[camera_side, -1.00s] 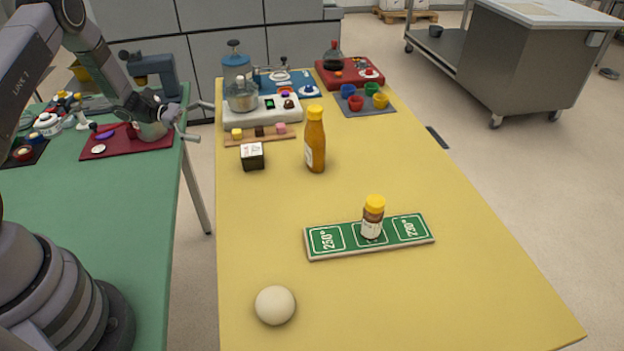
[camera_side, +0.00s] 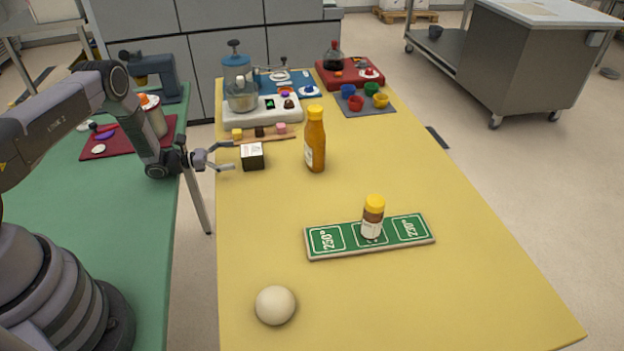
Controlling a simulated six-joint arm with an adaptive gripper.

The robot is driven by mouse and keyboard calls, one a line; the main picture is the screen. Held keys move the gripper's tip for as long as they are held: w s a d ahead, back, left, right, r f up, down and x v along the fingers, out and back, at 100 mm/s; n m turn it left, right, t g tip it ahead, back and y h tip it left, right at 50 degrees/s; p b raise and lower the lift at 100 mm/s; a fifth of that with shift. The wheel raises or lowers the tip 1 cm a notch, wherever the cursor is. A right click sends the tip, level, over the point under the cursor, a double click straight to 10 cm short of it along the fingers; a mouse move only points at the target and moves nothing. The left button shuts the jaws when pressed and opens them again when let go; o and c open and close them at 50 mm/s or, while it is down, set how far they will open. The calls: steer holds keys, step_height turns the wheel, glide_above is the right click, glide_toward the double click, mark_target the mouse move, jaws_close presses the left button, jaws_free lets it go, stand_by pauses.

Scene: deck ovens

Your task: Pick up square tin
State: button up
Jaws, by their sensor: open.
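The square tin (camera_side: 252,156) is a small dark box with a pale top and a whitish label on its front. It stands upright on the yellow table near the left edge. My gripper (camera_side: 232,156) is just left of the tin, with its two fingers spread and pointing right toward it. The fingertips are close to the tin's left side; I cannot tell whether they touch it. Nothing is between the fingers.
An orange bottle (camera_side: 315,140) stands right of the tin. Behind it lies a wooden strip (camera_side: 289,138) with small cubes. A green board (camera_side: 330,241) bears a yellow-capped jar (camera_side: 373,217). A pale ball (camera_side: 275,305) lies in front. The table's middle is clear.

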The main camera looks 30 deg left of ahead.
mark_target(251, 150)
steer(key=x, duration=0.5)
steer(key=shift+d+r, duration=0.15)
steer(key=shift+r, duration=0.05)
steer(key=shift+c, duration=0.2)
